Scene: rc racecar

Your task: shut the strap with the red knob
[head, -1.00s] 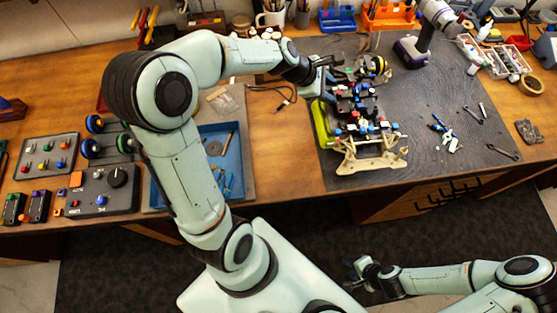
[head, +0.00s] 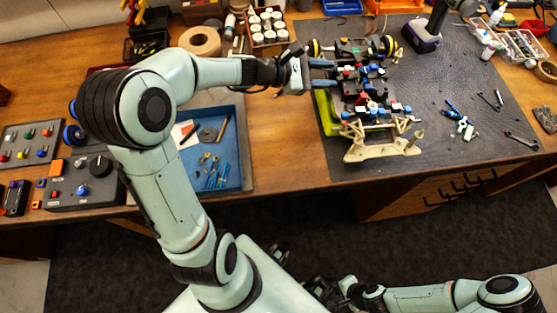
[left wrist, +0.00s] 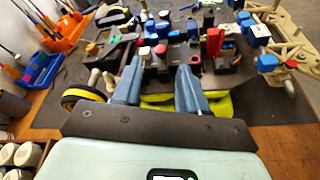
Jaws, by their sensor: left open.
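The RC car (head: 362,92) sits on the dark mat, with its cream suspension end (head: 382,143) nearest me. Small red, blue and black parts cover its chassis. In the left wrist view a small red knob (left wrist: 160,50) shows between my fingertips, and a taller red piece (left wrist: 213,41) stands to their right. I cannot tell which belongs to the strap. My left gripper (head: 323,74) is open at the car's left side; its two blue fingers (left wrist: 159,76) point over the chassis, apart and empty. My right gripper (head: 322,288) is low, away from the table, its jaws unclear.
A lime-green part (head: 326,112) lies along the car's left side. A yellow-rimmed wheel (left wrist: 84,96) is left of my fingers. A drill (head: 420,33) stands behind the car; loose tools (head: 461,122) lie right. A blue tray (head: 212,150) is left. Mat right of the car is mostly clear.

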